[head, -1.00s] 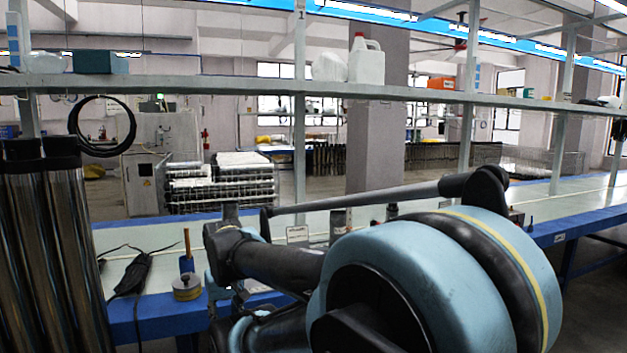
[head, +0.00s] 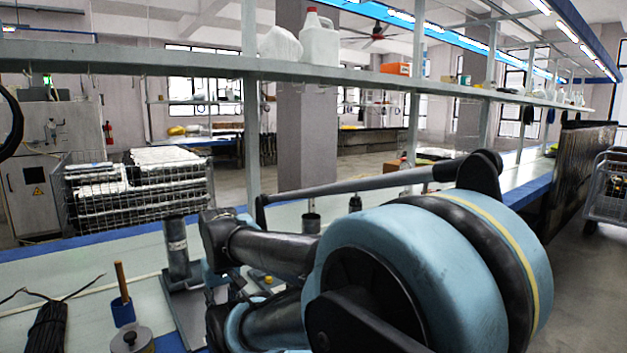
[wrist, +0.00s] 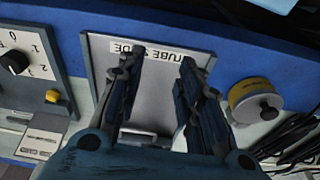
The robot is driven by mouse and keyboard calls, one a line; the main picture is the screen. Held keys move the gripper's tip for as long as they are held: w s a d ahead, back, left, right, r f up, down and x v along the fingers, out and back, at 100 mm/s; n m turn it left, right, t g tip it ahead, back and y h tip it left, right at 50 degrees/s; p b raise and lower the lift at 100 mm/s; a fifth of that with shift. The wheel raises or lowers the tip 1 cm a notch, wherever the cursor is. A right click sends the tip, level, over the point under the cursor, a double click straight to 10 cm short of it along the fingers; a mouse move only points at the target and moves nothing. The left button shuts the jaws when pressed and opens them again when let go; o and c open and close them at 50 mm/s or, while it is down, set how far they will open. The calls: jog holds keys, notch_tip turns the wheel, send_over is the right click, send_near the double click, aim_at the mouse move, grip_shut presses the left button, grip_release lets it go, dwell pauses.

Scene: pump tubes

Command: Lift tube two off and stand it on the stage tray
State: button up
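My gripper (wrist: 162,68) is open in the wrist view, its two dark fingers apart with nothing between them. I cannot tell whether this plate is the stage tray. In the head view my arm covers the middle of the bench and hides the gripper. A short grey upright cylinder (head: 177,250) stands left of the arm; I cannot tell if it is a pump tube. Tube two cannot be made out in either view now.
A dial panel (wrist: 22,62) with a yellow button lies left of the plate; a round yellow-banded tin (wrist: 255,101) lies right. The head view shows a wooden-handled tool (head: 122,298), black cables (head: 50,320) and an overhead shelf (head: 190,62). A wire cart (head: 606,190) stands at right.

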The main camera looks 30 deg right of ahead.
jog(key=shift+w, duration=0.15)
jog(key=o, duration=1.2)
jog(key=shift+d+r+m, duration=0.15)
jog(key=shift+d+r, duration=0.05)
jog(key=shift+r, duration=0.35)
jog(key=shift+d+r+m, duration=0.15)
jog(key=shift+r, duration=0.35)
jog(key=shift+o, duration=0.4)
jog(key=w+d+r+m, duration=0.3)
jog(key=w+r, duration=0.2)
jog(key=r, duration=0.1)
jog(key=w+d+r+m+g, duration=0.1)
jog(key=w+d+r+m, duration=0.55)
jog(key=d, duration=0.45)
jog(key=w+d+r+m+g, duration=0.1)
jog(key=w+d+r+m, duration=0.4)
jog(key=w+d+r, duration=0.4)
jog(key=w+d+m, duration=0.2)
jog(key=d+m, duration=0.3)
jog(key=d, duration=1.2)
notch_tip(320, 180, down, 17)
jog(key=shift+s, duration=0.1)
